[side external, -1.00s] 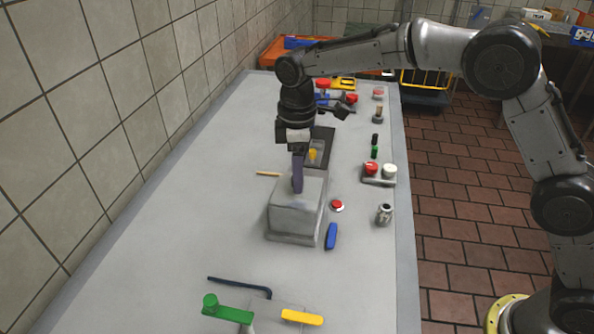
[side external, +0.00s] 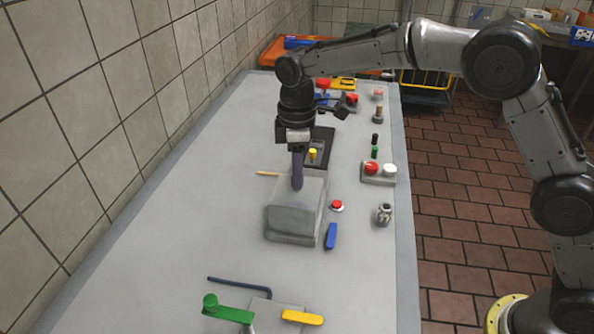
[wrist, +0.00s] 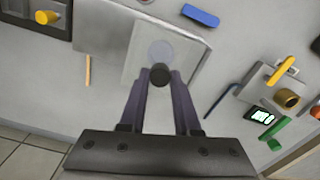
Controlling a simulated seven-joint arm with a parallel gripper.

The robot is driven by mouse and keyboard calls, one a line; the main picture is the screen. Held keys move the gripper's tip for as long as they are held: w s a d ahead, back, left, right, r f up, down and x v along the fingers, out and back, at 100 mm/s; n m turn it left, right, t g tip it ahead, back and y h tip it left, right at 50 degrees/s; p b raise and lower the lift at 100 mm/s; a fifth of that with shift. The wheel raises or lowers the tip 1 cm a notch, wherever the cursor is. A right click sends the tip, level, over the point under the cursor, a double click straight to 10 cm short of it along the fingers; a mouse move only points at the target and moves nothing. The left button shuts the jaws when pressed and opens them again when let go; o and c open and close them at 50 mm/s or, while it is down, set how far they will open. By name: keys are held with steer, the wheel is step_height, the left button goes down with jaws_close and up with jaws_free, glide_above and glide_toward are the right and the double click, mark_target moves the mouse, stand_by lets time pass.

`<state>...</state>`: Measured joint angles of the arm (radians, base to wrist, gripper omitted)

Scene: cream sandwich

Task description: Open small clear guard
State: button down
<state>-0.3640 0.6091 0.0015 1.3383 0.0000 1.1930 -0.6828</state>
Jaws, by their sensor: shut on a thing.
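The small clear guard (side external: 296,222) looks like a grey, see-through box on the table in the side view. Whether the knob is fixed to the guard is hard to tell.
A red button (side external: 337,205) and a blue handle (side external: 331,236) lie right of the guard. A dark panel with a yellow knob (side external: 313,153) is behind it. A green lever (side external: 228,312) and yellow handle (side external: 302,317) are in front. The left table is clear.

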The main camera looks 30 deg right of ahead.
stand_by(0.6)
steer(key=w+d, duration=0.6)
steer(key=shift+w+d, duration=0.3)
steer(key=shift+w, duration=0.05)
steer(key=shift+r, duration=0.1)
steer(key=c, duration=0.6)
jaws_free()
steer(key=shift+s, duration=0.1)
steer(key=shift+r, duration=6.85)
